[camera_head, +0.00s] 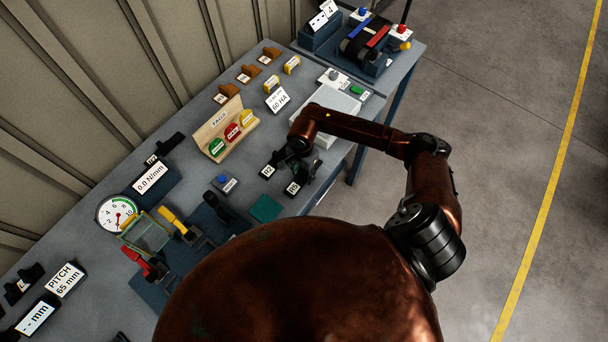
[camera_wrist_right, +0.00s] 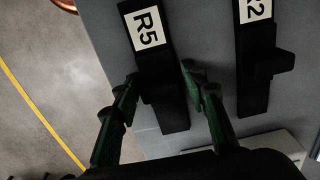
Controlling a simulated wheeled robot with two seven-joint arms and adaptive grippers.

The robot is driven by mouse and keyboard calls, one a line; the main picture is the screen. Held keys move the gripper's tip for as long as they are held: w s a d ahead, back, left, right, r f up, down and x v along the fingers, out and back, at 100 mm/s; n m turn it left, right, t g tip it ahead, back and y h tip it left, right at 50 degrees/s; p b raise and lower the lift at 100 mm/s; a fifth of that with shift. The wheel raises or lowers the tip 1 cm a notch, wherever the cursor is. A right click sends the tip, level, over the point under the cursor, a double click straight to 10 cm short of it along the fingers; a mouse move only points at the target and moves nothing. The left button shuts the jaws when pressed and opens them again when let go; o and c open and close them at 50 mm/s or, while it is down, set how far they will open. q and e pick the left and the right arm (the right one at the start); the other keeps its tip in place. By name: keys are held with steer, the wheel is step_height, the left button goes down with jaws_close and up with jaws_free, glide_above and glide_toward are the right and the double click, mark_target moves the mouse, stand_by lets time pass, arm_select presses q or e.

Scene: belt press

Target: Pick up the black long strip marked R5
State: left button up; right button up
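The black long strip marked R5 (camera_wrist_right: 160,75) lies on the grey bench, its white label toward the top of the right wrist view. In the head view, its label (camera_head: 292,188) shows near the bench's front edge, and the gripper covers part of the strip. My right gripper (camera_wrist_right: 159,73) is open, with one dark green finger on each side of the strip. Narrow gaps seem to show between fingers and strip; the height of the fingertips is hard to judge. In the head view, my right gripper (camera_head: 300,168) is small and dark. My left gripper is not in view.
A second black strip, marked R2 (camera_wrist_right: 254,70), lies beside R5; its label also shows in the head view (camera_head: 267,171). A wooden TAGS holder (camera_head: 225,130) stands behind. A green pad (camera_head: 265,209) and a blue button box (camera_head: 225,183) lie to the left.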

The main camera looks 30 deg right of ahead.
mark_target(302, 174)
steer(key=c, duration=0.9)
steer(key=shift+w+r+b, duration=0.1)
steer(key=shift+r+b, duration=0.2)
steer(key=shift+r, duration=0.25)
steer(key=r, duration=0.2)
steer(key=shift+s+a+r+b, duration=0.25)
steer(key=shift+r+b, duration=0.1)
steer(key=shift+b, duration=0.05)
steer(key=s+a+r+b, duration=0.2)
steer(key=s+a+r, duration=0.6)
steer(key=s+r, duration=0.1)
steer(key=shift+s+a, duration=0.35)
steer(key=shift+s, duration=0.25)
steer(key=shift+r, duration=0.1)
